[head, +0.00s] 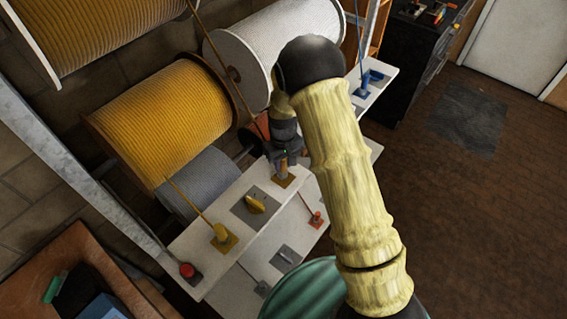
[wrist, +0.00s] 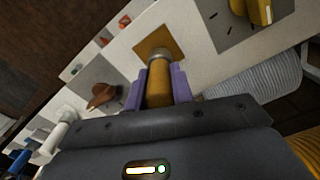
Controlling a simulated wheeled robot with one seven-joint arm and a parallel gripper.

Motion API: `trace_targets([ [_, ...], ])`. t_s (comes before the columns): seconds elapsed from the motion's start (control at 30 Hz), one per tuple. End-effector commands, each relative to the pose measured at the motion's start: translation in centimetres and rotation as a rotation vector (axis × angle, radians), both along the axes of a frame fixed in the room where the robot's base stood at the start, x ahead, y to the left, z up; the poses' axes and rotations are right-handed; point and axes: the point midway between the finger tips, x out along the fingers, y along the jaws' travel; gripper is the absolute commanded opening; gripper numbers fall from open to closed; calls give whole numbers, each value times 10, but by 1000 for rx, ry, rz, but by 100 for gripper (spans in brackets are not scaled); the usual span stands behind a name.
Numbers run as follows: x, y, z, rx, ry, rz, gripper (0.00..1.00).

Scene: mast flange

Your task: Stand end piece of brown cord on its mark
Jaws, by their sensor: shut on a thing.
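The end piece of brown cord (wrist: 159,84) is a brown cylinder with a grey collar at its far end. My gripper (wrist: 158,90) is shut on it, with a purple finger pad on each side. The collar end is over the orange-brown square mark (wrist: 151,39) on the white shelf. In the head view the piece (head: 283,171) looks upright under my gripper (head: 284,158), at the mark (head: 285,182). I cannot tell whether it touches the mark or hangs just above it.
On the white shelf (head: 205,252), a yellow end piece (head: 221,232) stands to the left, and a yellow fitting (head: 256,205) is on a grey pad. A red knob (head: 187,270) is at the shelf's left end, a blue piece (head: 363,88) at the right. Large cord reels (head: 165,115) stand behind.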

Motion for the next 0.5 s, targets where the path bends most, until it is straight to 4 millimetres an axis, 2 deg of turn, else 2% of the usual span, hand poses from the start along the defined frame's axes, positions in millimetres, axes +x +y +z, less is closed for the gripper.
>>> trace_targets([
  [0.17, 0, -3, -14, 0, 0, -5, 0],
  [0.5, 1, -3, -18, 0, -1, -5, 0],
])
